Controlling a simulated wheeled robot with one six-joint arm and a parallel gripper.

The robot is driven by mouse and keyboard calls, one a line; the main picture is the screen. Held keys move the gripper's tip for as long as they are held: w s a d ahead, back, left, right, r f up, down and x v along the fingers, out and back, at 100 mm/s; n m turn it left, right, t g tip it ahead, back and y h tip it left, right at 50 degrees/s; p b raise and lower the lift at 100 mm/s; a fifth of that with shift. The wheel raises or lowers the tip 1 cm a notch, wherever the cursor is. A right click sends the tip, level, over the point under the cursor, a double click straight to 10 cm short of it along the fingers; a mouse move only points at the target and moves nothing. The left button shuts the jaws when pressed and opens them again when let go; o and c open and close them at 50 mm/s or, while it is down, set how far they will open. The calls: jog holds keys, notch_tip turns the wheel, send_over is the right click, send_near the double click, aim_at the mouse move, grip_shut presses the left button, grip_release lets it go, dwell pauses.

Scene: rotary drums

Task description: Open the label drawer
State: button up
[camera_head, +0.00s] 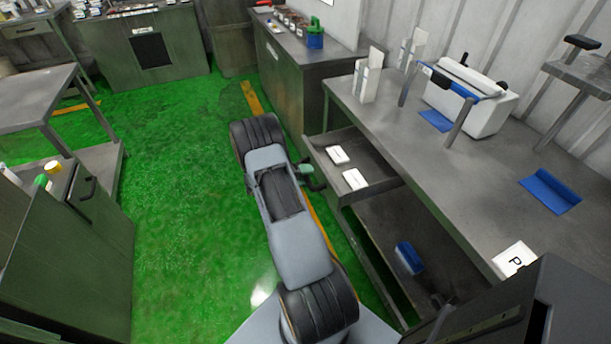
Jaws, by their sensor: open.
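The label drawer (375,170) is a grey metal drawer under the long workbench on the right. It stands pulled out, and its inside shows. Two white label packs (338,155) lie in it. My gripper (312,178) is at the drawer's front left edge, partly hidden behind my arm, with its jaws open. The drawer's handle is hidden or too small to make out, and I cannot tell whether the gripper touches the drawer front.
The workbench (400,125) carries a white and blue machine (470,95), white holders and a blue tray (550,190). A blue item (408,257) lies on the shelf below. A cabinet (75,250) stands at left. Green floor (185,190) between is clear.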

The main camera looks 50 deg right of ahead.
jog(key=v, duration=1.3)
jog(key=shift+w+a+b, duration=0.2)
jog(key=shift+a+b, duration=0.1)
jog(key=shift+a, duration=0.1)
jog(key=s+a+r+m+y+p, duration=0.1)
jog(key=s+a+m+y, duration=0.65)
jog(key=m, duration=1.05)
jog(key=s+a+r+m+t+y+p, duration=0.1)
jog(key=s+a+r+m+t+y, duration=0.1)
jog(key=r, duration=0.5)
jog(key=s+a+r+m+t+y+p, duration=0.1)
jog(key=s+a+r+m+t+y, duration=0.1)
jog(key=a+r+m+t, duration=0.3)
jog(key=s+a+r+m+t+y+p, duration=0.2)
jog(key=a+r+m, duration=0.3)
jog(key=r, duration=0.5)
jog(key=a+t, duration=0.1)
jog(key=a, duration=0.1)
jog(key=shift+s+a+r+t, duration=0.3)
jog(key=shift+s+r, duration=0.05)
